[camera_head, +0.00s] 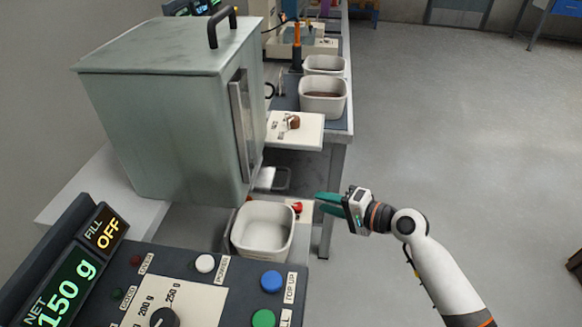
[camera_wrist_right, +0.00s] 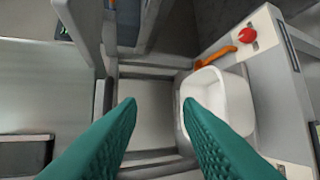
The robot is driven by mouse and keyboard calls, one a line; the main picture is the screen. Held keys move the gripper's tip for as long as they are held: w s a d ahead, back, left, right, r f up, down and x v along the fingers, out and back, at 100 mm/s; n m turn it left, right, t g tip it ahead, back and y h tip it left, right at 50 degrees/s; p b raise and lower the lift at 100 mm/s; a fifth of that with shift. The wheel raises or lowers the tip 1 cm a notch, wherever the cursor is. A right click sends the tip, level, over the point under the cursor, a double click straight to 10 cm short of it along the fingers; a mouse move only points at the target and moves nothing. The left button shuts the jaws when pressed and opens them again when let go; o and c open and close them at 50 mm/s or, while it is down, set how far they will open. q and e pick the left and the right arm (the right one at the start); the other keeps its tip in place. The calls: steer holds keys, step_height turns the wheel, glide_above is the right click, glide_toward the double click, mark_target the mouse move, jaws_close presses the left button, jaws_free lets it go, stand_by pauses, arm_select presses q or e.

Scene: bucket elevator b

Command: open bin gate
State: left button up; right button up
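A grey-green metal bin (camera_head: 170,105) with a black handle on its lid stands at the upper left in the head view. A pale upright strip (camera_head: 242,125) runs down its right side. I cannot tell for certain which part is the gate. In the right wrist view an orange lever (camera_wrist_right: 214,58) lies beside a red knob (camera_wrist_right: 247,34) and a white tub (camera_wrist_right: 222,101). My right gripper (camera_head: 320,203) has teal fingers and is open and empty, right of the bin and the tub. It also shows in the wrist view (camera_wrist_right: 158,101). My left gripper is out of view.
A control panel (camera_head: 190,285) with buttons, a dial and a "150 g" display fills the front left. A cream plate (camera_head: 305,130) with a brown knob juts out beside the bin. Other tubs (camera_head: 323,97) stand on the bench behind. The floor at right is clear.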

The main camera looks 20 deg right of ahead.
step_height(320, 180, up, 6)
steer(key=a+y, duration=0.2)
steer(key=p+x, duration=0.1)
steer(key=x, duration=1)
steer(key=shift+f+n, duration=0.3)
steer(key=shift+f, duration=0.1)
steer(key=shift+c, duration=0.5)
